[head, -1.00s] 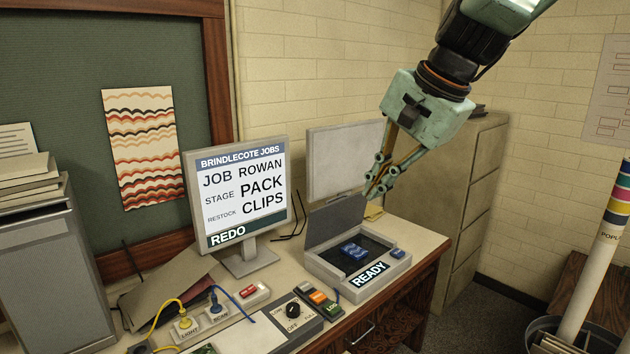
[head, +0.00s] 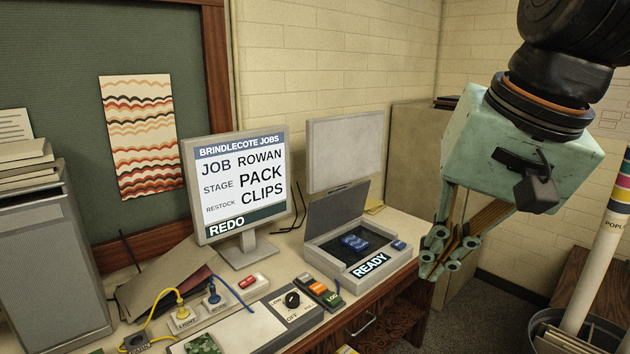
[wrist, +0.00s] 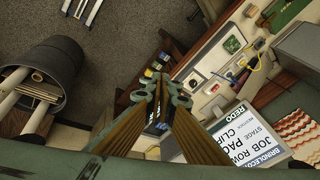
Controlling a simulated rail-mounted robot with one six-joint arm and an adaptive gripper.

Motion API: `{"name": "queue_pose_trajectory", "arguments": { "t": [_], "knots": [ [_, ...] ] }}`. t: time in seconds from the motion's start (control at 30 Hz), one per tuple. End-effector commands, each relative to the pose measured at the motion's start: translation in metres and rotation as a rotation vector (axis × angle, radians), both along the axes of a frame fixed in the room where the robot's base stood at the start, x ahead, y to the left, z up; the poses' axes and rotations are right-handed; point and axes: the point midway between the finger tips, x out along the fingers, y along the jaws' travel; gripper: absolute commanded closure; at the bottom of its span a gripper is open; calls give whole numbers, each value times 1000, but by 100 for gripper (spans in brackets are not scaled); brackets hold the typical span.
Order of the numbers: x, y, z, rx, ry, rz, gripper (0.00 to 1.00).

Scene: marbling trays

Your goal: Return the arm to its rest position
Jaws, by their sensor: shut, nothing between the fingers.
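My gripper (head: 447,250) is mint green with brown finger links. In the head view it hangs in the air at the right, in front of the desk's right end and the filing cabinet. Its fingers point down and are together, with nothing between them. In the wrist view the shut fingertips (wrist: 160,86) show in the middle, above the desk edge and floor. It is apart from the open box (head: 325,238), which holds a blue item (head: 355,242) and carries a READY label.
A monitor (head: 238,180) reads REDO, PACK, CLIPS. A control panel with a knob (head: 292,299) and coloured buttons (head: 320,291) lies in front. A grey filing cabinet (head: 415,150) stands behind my gripper. A bin with rolled tubes (wrist: 50,70) stands on the open floor.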

Motion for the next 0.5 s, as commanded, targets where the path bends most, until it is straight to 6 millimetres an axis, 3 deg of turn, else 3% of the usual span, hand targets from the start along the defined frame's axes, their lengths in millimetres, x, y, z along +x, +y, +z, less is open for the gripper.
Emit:
{"name": "queue_pose_trajectory", "arguments": {
  "t": [0.5],
  "knots": [
    [-106,-29,-58,-174,-13,198,100]
  ]
}}
